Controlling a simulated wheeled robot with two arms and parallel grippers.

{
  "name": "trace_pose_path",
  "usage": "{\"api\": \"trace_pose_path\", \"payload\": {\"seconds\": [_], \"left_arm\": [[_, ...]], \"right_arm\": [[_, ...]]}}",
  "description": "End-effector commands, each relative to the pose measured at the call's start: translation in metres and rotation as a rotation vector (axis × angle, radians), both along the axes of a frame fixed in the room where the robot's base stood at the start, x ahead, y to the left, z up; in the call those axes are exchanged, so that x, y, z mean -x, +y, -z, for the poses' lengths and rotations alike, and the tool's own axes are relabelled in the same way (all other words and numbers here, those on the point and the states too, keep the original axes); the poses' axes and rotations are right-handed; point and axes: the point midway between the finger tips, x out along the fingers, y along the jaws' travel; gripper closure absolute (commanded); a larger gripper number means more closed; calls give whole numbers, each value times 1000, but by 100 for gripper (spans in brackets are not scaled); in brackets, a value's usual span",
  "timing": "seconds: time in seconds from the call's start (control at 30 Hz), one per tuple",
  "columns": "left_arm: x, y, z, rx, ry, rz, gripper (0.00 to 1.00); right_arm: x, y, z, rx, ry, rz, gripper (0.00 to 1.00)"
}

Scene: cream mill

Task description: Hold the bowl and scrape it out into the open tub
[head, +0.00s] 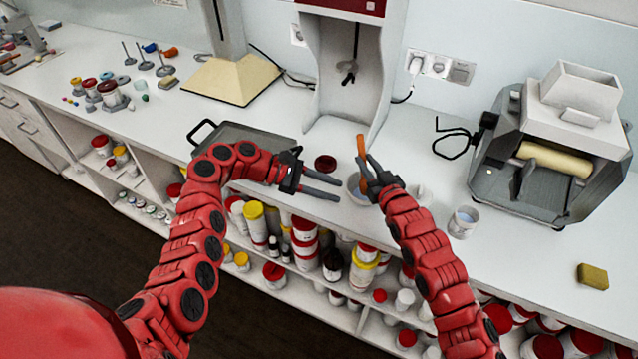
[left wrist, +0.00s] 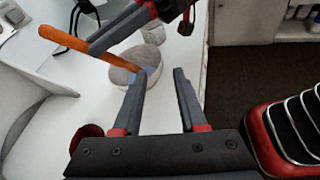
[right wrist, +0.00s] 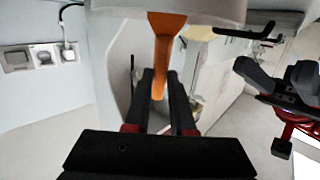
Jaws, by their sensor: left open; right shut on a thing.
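A small pale bowl (head: 352,187) stands near the counter's front edge; it shows more fully in the left wrist view (left wrist: 121,74). My left gripper (head: 338,189) is open and empty, its fingers pointing at the bowl's left side. My right gripper (right wrist: 161,75) is shut on an orange-handled scraper (head: 361,147), held over the bowl. The handle crosses the bowl in the left wrist view (left wrist: 75,43); I cannot tell whether its lower end touches the bowl. A small whitish vessel (head: 421,192), perhaps the open tub, stands right of the bowl, partly hidden by my right arm.
A dark red lid (head: 325,162) lies left of the bowl. A grey tray (head: 240,133) is farther left, and a white cup (head: 463,222) stands to the right. A mill (head: 550,140) and a yellow sponge (head: 592,277) are at far right. Shelves below hold several tubs.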

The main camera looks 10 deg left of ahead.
Motion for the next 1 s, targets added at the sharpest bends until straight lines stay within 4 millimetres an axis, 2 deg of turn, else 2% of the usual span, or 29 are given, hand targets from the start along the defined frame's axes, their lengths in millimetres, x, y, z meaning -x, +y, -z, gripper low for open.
{"api": "trace_pose_path", "payload": {"seconds": [0.03, 0.2, 0.4, 0.57, 0.83, 0.87, 1.0], "left_arm": [[0, -12, 4, 2, 2, 6, 58], [-4, -43, 17, -1, -2, 4, 58], [-8, -70, 28, -2, -1, 2, 58], [-9, -79, 32, -3, -3, 2, 58], [-10, -80, 33, -3, -5, 0, 58], [-10, -80, 33, -3, -4, 0, 60], [-10, -80, 33, -3, -4, 0, 86]], "right_arm": [[0, 0, 0, 0, 0, 0, 100], [0, 0, 0, 0, 0, 0, 100], [0, 0, 0, 0, 0, 0, 100], [0, 0, 0, 0, 0, 0, 100], [0, 0, 0, 0, 0, 0, 100], [0, 0, 0, 0, 0, 0, 100], [0, 0, 0, 0, 0, 0, 100]]}}
